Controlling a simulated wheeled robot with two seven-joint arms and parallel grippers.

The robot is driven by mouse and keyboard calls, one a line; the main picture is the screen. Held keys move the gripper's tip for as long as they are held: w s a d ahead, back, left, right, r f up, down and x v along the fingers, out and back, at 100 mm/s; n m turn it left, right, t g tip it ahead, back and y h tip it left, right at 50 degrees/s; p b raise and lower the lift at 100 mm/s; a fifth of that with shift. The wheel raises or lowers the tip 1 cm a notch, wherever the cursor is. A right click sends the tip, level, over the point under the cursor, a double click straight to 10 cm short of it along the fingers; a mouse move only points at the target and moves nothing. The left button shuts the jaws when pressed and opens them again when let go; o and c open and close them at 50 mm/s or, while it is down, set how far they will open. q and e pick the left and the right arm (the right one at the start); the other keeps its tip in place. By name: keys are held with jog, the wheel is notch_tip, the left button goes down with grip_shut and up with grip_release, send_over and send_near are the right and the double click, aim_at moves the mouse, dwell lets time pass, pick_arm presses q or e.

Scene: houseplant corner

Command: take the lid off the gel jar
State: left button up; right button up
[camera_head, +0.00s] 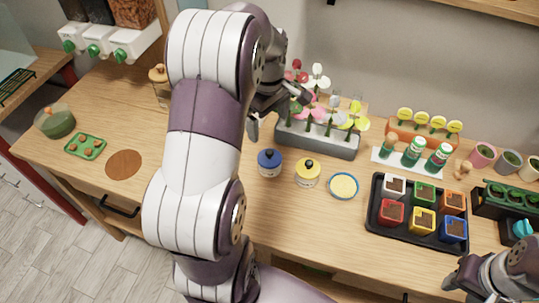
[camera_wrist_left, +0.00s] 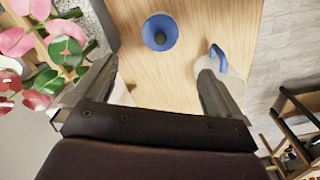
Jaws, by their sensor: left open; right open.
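Two lidded jars stand side by side on the counter in the head view: one has a blue lid with a dark knob (camera_head: 269,160), the other a yellow lid with a dark knob (camera_head: 307,170). Both lids are on. I cannot tell from the frames which is the gel jar. My left gripper (camera_head: 276,112) is open and empty, above and behind the blue-lidded jar, beside the flowers. In the left wrist view, its spread fingers (camera_wrist_left: 157,68) point toward a round blue thing with a dark centre (camera_wrist_left: 160,32). My right gripper (camera_head: 466,284) is open at the bottom right.
A flower rack (camera_head: 318,142) stands close to my left gripper. A yellow-centred saucer (camera_head: 343,186) and a black tray of coloured pots (camera_head: 388,236) lie to the right. A white and blue thing (camera_wrist_left: 226,75) shows in the wrist view. Counter in front of the jars is clear.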

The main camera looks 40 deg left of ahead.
aim_at(270, 152)
pick_arm(q)
notch_tip(270, 152, down, 13)
jog(key=shift+d+r+p, duration=0.15)
jog(key=shift+r+p, duration=0.05)
jog(key=shift+p, duration=0.65)
jog(key=c, duration=1.1)
